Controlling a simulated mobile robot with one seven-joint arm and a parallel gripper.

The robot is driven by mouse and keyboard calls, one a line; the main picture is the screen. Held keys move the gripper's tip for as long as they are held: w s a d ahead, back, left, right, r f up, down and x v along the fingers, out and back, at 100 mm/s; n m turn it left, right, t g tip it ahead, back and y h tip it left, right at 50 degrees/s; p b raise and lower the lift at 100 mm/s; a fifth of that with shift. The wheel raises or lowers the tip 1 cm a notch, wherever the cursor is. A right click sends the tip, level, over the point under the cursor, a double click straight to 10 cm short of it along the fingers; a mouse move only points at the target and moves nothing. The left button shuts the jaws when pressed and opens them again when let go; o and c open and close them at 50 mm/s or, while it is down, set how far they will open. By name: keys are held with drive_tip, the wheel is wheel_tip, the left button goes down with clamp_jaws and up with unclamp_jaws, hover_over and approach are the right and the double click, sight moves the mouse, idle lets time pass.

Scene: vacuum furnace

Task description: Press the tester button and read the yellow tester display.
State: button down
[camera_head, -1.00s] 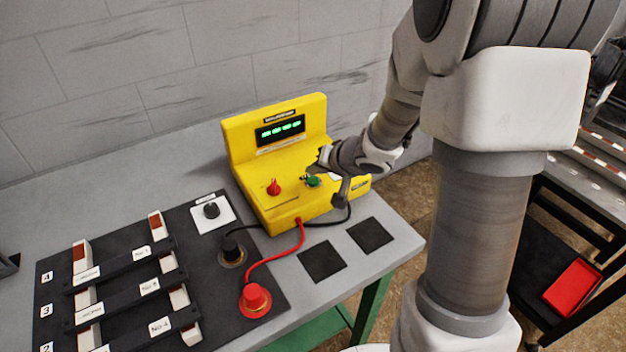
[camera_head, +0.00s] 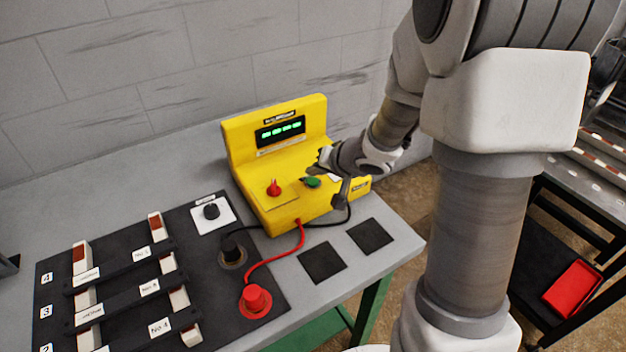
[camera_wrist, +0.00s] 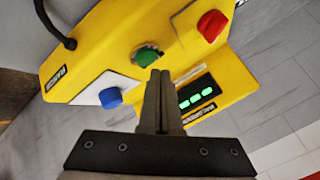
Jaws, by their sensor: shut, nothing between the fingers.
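The yellow tester (camera_head: 285,212) stands on the grey bench, with a dark display (camera_head: 280,132) on its raised back showing green dash-like marks. A green button (camera_head: 312,182) and a red knob (camera_head: 274,187) are on its sloped top. In the wrist view the tester (camera_wrist: 115,35) appears rotated, with the green button (camera_wrist: 147,56), a blue knob (camera_wrist: 110,98) on a white plate, the red knob (camera_wrist: 211,26) and the display (camera_wrist: 199,93). My gripper (camera_wrist: 160,76) is shut and empty, its tips close to the green button; I cannot tell whether they touch it.
A black panel (camera_head: 215,262) with several labelled fuse-like holders lies to the left. Red and black cables run from the tester to posts (camera_head: 256,300) on it. Two black square pads (camera_head: 322,262) lie in front. A red tray (camera_head: 572,288) is at the far right.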

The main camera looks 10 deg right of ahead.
sight(315, 184)
drive_tip(key=shift+f, duration=0.1)
idle(0.6)
drive_tip(key=shift+f, duration=0.35)
drive_tip(key=shift+f, duration=0.4)
idle(0.5)
idle(0.3)
drive_tip(key=shift+r+p, duration=0.8)
drive_tip(key=shift+p, duration=0.15)
wheel_tip(315, 184, up, 5)
drive_tip(key=p, duration=0.6)
drive_tip(key=shift+r, duration=0.1)
idle(0.4)
